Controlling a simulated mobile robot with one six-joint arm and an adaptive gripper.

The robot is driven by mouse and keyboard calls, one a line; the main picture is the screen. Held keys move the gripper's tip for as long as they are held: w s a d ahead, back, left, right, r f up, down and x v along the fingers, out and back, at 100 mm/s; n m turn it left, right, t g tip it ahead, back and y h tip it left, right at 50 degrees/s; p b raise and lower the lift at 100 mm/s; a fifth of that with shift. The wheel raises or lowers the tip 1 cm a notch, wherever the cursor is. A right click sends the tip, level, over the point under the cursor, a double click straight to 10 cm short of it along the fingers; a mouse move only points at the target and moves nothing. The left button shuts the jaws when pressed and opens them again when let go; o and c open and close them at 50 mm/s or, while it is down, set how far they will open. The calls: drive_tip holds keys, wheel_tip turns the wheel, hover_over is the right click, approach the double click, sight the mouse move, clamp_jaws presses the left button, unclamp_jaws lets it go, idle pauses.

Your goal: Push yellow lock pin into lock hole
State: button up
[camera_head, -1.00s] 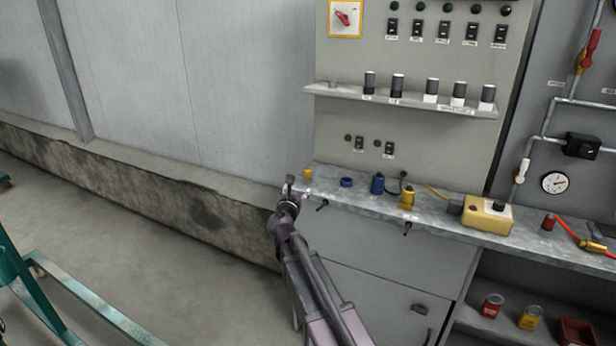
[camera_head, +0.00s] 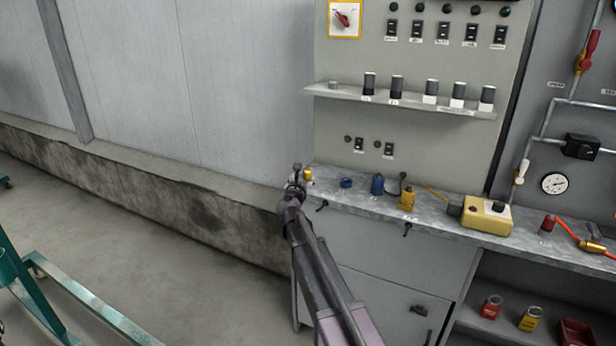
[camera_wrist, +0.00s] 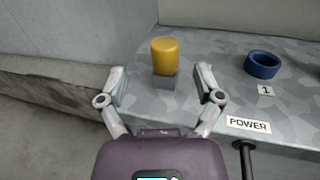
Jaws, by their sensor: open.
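A yellow cylinder (camera_wrist: 165,56), which looks like the lock pin, stands upright at the left end of the grey counter, with a grey block-like part below it. In the head view it (camera_head: 308,174) is beside my gripper (camera_head: 298,172). In the wrist view my gripper (camera_wrist: 160,73) is open, with one finger on each side of the cylinder's line and the cylinder just beyond the tips, apart from both. A blue ring (camera_wrist: 263,66) lies to the right near a label "1"; it also shows in the head view (camera_head: 346,183). I cannot make out a lock hole.
Further right on the counter (camera_head: 450,217) stand a blue plug (camera_head: 377,185), a yellow fitting (camera_head: 407,200) and a yellow box (camera_head: 487,215) with cables. A panel with a shelf (camera_head: 400,102) rises behind. The wall's ledge is to the left.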

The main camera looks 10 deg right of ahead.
sight(306, 174)
drive_tip(key=shift+d+x, duration=0.15)
drive_tip(key=shift+x, duration=1.15)
drive_tip(key=shift+d+x, duration=0.15)
drive_tip(key=shift+x, duration=1.15)
drive_tip(key=shift+s+f, duration=0.1)
drive_tip(key=shift+s, duration=0.05)
clamp_jaws()
